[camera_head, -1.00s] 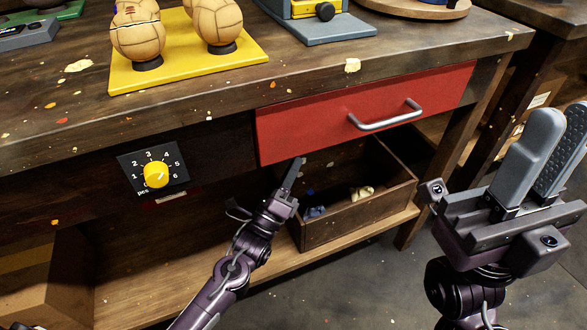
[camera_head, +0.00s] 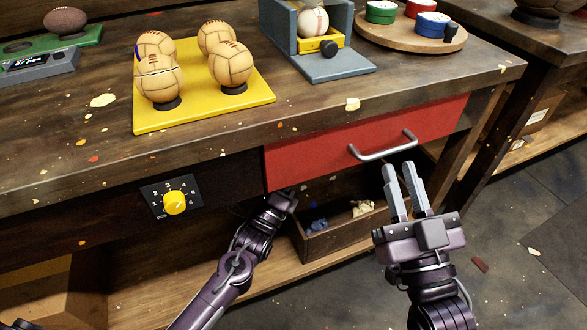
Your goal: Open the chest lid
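A red front panel (camera_head: 310,158) with a curved metal handle (camera_head: 383,147) is set under the workbench top; it looks closed. I cannot pick out anything that is clearly a chest lid. My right gripper (camera_head: 401,167) points up just below the handle, its two grey fingers a little apart with nothing between them. I cannot tell whether it touches the handle. My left gripper (camera_head: 283,198) is below the red panel's left end, by the open wooden box (camera_head: 340,238); its fingers are hardly visible.
On the bench stand a yellow tray (camera_head: 200,116) with several leather balls, a grey-blue stand (camera_head: 335,66) with a ball, and a round board (camera_head: 400,36) with coloured pots. A yellow dial (camera_head: 175,203) is on the bench front. Floor at right is mostly clear.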

